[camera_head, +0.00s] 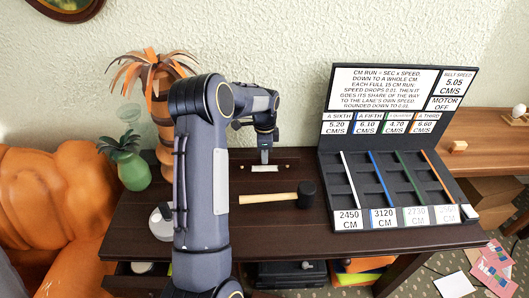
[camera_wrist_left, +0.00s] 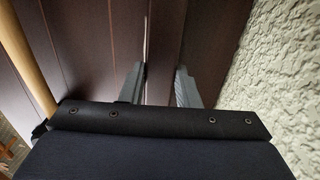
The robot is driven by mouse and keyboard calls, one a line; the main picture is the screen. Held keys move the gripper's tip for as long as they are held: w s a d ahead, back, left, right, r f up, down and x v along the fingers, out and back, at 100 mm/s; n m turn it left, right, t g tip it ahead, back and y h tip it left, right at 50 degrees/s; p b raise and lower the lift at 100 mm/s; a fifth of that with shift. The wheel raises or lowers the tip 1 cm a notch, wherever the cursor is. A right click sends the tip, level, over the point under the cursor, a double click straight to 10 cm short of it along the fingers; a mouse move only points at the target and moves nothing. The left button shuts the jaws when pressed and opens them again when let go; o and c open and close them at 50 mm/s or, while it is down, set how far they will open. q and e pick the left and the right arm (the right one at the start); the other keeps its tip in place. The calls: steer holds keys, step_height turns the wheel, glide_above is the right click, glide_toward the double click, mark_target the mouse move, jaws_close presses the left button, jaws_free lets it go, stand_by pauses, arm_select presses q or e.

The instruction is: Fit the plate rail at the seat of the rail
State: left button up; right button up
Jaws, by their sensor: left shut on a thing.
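The plate rail (camera_head: 264,168) shows as a short pale strip at the back of the dark table, below my left gripper. My left gripper (camera_head: 264,157) points down and is shut on it. Small light knobs lie just left and right of the strip; the seat of the rail is not clearly visible under it, and I cannot tell whether the strip touches the table. In the left wrist view, the two fingers (camera_wrist_left: 158,88) stand on either side of a thin pale edge. My right gripper is not in view.
A black-headed mallet (camera_head: 275,198) lies in front of the strip. A black display board with coloured lanes (camera_head: 390,165) stands to the right. A green pineapple-like vase (camera_head: 133,170) and an orange plant pot stand left. The textured wall is close behind.

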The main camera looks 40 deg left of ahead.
arm_select(q)
steer(key=shift+f+b, duration=0.45)
steer(key=shift+f, duration=0.35)
steer(key=o, duration=1.1)
steer(key=shift+r, duration=0.15)
step_height(320, 180, up, 8)
steer(key=shift+f, duration=0.15)
